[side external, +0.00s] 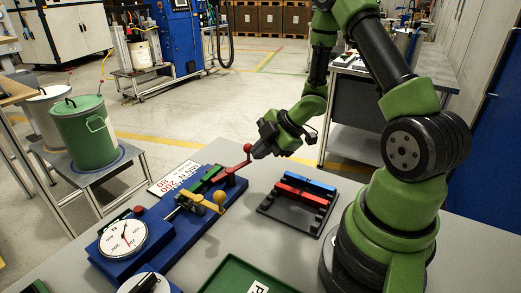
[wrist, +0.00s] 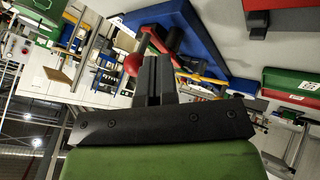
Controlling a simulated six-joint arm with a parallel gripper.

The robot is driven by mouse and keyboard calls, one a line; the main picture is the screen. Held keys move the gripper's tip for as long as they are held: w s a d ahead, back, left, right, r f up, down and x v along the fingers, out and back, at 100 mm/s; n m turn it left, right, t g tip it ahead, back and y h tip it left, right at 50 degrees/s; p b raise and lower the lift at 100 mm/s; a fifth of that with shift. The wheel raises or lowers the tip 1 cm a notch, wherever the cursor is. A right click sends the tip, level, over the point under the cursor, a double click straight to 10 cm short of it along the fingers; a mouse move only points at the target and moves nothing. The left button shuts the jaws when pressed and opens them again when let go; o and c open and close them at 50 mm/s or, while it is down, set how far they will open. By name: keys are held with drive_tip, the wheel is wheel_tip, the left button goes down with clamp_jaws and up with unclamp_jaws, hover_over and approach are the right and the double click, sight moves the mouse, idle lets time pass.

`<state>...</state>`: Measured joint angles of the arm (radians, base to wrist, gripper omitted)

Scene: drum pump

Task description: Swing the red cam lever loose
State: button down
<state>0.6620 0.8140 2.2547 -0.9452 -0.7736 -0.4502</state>
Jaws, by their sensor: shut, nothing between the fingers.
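The red cam lever (side external: 238,167) sits at the far end of the blue base (side external: 190,222), with a round red knob (side external: 248,148) standing up at its end. My gripper (side external: 257,153) is shut and empty, right beside the knob on its right side. In the wrist view the shut fingers (wrist: 155,75) stand close to the red knob (wrist: 134,64), which shows just left of them. I cannot tell whether they touch it. The fingers hide part of the lever in the wrist view.
A black rack (side external: 272,210) with blue and red bars stands to the right. A green tray (side external: 245,278) lies at the front. Bare table lies between base and rack.

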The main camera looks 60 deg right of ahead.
drive_tip(key=shift+w, duration=0.15)
drive_tip(key=shift+w+d+r+n+g+y, duration=0.1)
drive_tip(key=shift+w+d+n+g+y, duration=0.25)
drive_tip(key=shift+n, duration=0.3)
drive_tip(key=shift+w+d+r+n+g+y, duration=0.15)
drive_tip(key=shift+w+n+y, duration=0.25)
drive_tip(key=shift+n, duration=0.25)
drive_tip(key=shift+f, duration=0.1)
drive_tip(key=shift+s, duration=0.15)
